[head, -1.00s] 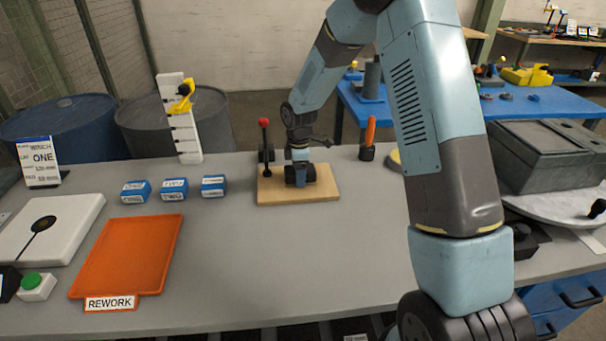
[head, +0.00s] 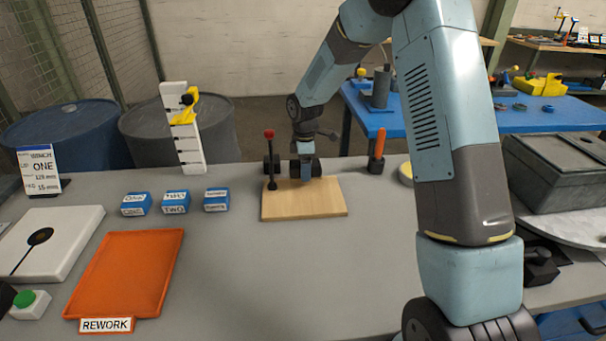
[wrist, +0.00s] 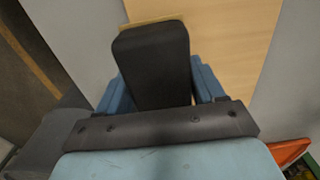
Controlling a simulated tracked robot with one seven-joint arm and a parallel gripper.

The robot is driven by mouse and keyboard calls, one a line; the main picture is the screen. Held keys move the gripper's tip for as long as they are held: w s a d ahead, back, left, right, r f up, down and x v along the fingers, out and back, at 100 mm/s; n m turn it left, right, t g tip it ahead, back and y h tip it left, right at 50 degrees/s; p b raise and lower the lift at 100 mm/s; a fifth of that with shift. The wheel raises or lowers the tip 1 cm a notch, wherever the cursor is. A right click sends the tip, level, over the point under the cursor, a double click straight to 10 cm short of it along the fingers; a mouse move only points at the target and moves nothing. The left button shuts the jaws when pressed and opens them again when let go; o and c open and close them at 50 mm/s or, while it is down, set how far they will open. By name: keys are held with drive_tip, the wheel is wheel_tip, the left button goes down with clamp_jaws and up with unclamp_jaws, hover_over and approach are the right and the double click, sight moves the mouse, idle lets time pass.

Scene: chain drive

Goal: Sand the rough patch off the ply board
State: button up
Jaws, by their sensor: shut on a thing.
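The ply board (head: 305,205) lies flat on the grey bench, and it also shows in the wrist view (wrist: 235,40). No rough patch can be made out on its bare front part; the far part is partly hidden by my gripper. My gripper (head: 307,177) is over the board's far edge, pointing down. It is shut on a black block (wrist: 150,60), which sits between its blue fingers in the wrist view. A thin tan edge shows beyond the block. I cannot tell whether the block touches the board.
A red-knobbed lever (head: 271,160) stands at the board's left. An orange-handled tool (head: 377,152) stands upright to the right. Blue labelled blocks (head: 175,202) and the orange REWORK tray (head: 130,270) lie left. The bench in front of the board is clear.

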drive_tip(key=shift+s+r, duration=0.1)
drive_tip(key=shift+r, duration=2.2)
